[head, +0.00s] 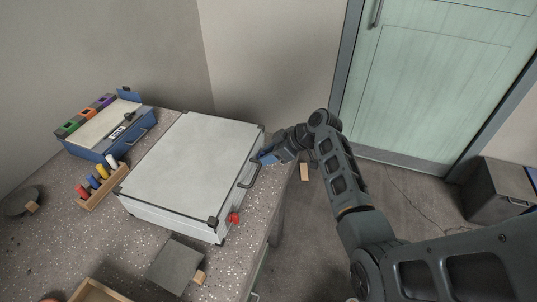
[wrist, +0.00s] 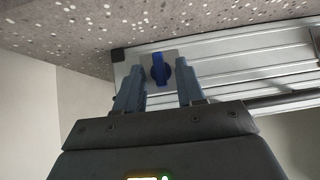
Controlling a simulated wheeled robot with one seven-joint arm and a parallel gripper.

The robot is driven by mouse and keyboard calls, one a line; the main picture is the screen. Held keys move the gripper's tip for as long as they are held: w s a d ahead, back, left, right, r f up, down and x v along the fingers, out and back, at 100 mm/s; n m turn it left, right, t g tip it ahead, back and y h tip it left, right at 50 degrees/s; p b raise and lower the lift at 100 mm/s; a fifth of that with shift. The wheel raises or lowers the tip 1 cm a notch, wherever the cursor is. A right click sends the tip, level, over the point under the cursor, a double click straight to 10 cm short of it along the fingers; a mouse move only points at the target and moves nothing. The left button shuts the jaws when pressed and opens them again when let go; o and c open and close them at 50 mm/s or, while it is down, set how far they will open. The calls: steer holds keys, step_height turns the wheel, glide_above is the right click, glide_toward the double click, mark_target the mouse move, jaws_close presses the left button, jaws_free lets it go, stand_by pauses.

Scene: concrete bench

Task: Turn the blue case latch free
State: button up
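A pale grey case (head: 190,160) with dark corners lies shut on the bench, its handle (head: 249,172) on the side facing my arm. In the wrist view, the blue latch (wrist: 159,69) is a knob on a small plate on the case's side (wrist: 225,52), near a dark corner. My gripper (wrist: 160,84) is open, its two fingers on either side of the blue latch with gaps showing. I cannot tell how far the fingertips reach over it. In the head view, my gripper (head: 264,157) is at the case's far right corner and hides the latch.
A red latch (head: 234,217) is at the case's near corner. A blue box (head: 144,128) with coloured parts and a wooden rack (head: 104,187) of coloured pegs stand left. A dark grey plate (head: 174,265) lies in front. Open floor lies right of the bench.

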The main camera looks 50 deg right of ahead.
steer(key=v, duration=0.7)
steer(key=shift+s+r, duration=0.2)
steer(key=shift+s, duration=0.1)
steer(key=s+a+f+m+h, duration=0.2)
steer(key=s+a+f+h, duration=0.15)
steer(key=s+a, duration=0.35)
steer(key=s+a+f+m+h, duration=0.2)
steer(key=s+a+f, duration=0.3)
steer(key=s, duration=0.5)
steer(key=s+a+r+t+y, duration=0.1)
steer(key=s+a+r+t, duration=0.2)
steer(key=s+a+r, duration=0.4)
steer(key=s+a+r+t+y, duration=0.1)
steer(key=s+a+r+t, duration=0.2)
steer(key=s+a+r, duration=0.4)
step_height(320, 180, up, 8)
steer(key=shift+s+a+f+t, duration=0.2)
steer(key=shift+s+t, duration=0.2)
steer(key=shift+s, duration=0.5)
